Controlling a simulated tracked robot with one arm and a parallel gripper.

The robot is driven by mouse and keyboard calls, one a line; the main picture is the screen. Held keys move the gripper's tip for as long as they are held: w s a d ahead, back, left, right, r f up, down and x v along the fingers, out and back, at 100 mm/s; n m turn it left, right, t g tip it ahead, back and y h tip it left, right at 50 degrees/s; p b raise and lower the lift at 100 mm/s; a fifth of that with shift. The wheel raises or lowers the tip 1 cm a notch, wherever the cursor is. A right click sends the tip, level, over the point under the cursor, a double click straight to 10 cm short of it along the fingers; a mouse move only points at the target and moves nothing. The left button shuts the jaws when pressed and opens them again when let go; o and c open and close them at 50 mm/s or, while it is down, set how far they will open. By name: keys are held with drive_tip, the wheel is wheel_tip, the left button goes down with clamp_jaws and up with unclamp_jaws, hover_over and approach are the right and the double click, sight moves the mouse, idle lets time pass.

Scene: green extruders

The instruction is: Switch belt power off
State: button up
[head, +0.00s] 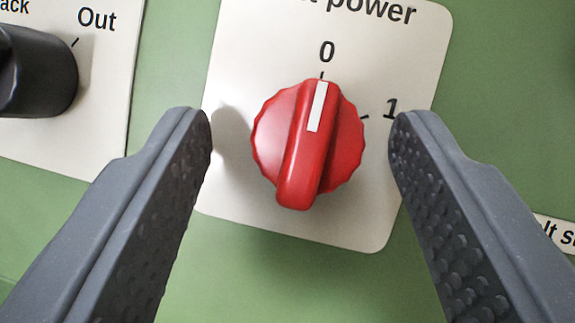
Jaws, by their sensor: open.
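A red rotary knob (292,143) sits on a white label plate (235,180) in the head view. The visible lettering at the plate's top ends in "power", and its start is cut off. The knob's white pointer stripe points up at the tick under "0". The "1" tick is to the upper right of the knob. My gripper (301,118) is open, with one dark ridged finger on each side of the knob. Gaps show between both fingers and the knob, and it holds nothing.
A black knob (35,75) on another white plate (108,110) is at the far left, near the word "Out". Part of a small label (560,236) shows at the right edge. The panel (290,285) behind is green and clear below the red knob.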

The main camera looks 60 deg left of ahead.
drive_tip(key=p+v, duration=0.2)
drive_tip(key=v, duration=1.1)
drive_tip(key=shift+d, duration=0.25)
drive_tip(key=shift+s+f, duration=0.1)
drive_tip(key=shift+s, duration=0.05)
